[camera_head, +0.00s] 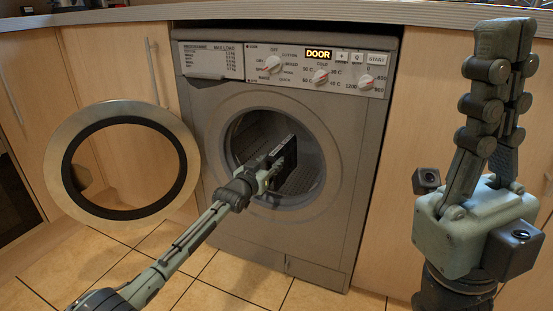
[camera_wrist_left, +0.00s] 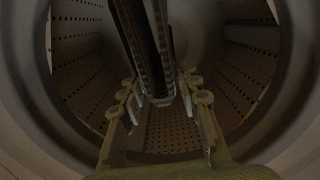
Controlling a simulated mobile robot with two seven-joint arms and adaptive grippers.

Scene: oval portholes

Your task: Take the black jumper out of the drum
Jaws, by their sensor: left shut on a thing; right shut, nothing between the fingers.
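The washing machine drum (camera_head: 304,181) is open, and my left gripper (camera_head: 271,170) reaches inside it through the round opening. The black jumper (camera_head: 285,153) looks like a flat, dark, upright slab at the left gripper's fingers, in front of the drum's back. In the left wrist view, the dark jumper (camera_wrist_left: 133,35) stands between the finger pairs of the left gripper (camera_wrist_left: 158,92), with paler edges running along it. The left gripper is shut on it. My right gripper (camera_head: 508,45) is raised at the right, shut and empty.
The round door (camera_head: 65,140) hangs wide open to the left of the opening. The drum's perforated wall (camera_wrist_left: 80,50) surrounds the left gripper closely. The machine's panel (camera_head: 275,66) sits below the worktop (camera_head: 280,13). The tiled floor (camera_head: 235,280) in front is clear.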

